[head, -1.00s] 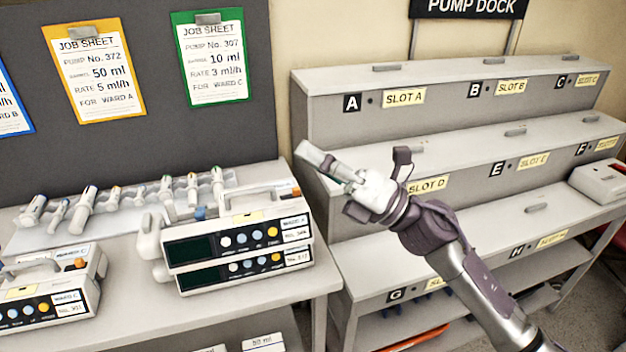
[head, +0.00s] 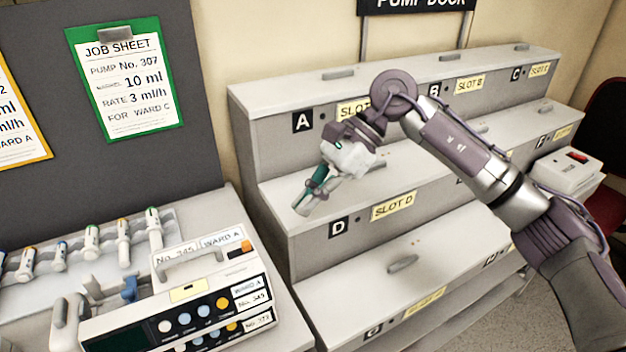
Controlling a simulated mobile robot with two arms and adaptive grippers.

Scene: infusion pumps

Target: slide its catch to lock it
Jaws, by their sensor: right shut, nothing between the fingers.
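The stepped pump dock (head: 480,235) fills the middle and right, with labelled slots. Grey catches show on its steps: one above slot A (head: 338,74), one above slot B (head: 434,62), one above slot C (head: 522,47) and one on the bottom step (head: 403,263). My right gripper (head: 306,204) is shut and empty, pointing down over the slot D step, left of the D label. It is apart from the catches that I can see; its wrist and arm hide part of the slot A and E fronts. I cannot tell which catch is meant. My left gripper is out of view.
Stacked pumps (head: 190,290) stand on the bench at lower left, beside a rack of syringes (head: 92,245). A white unit with a red part (head: 567,172) stands at the dock's right end. The bottom step looks clear.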

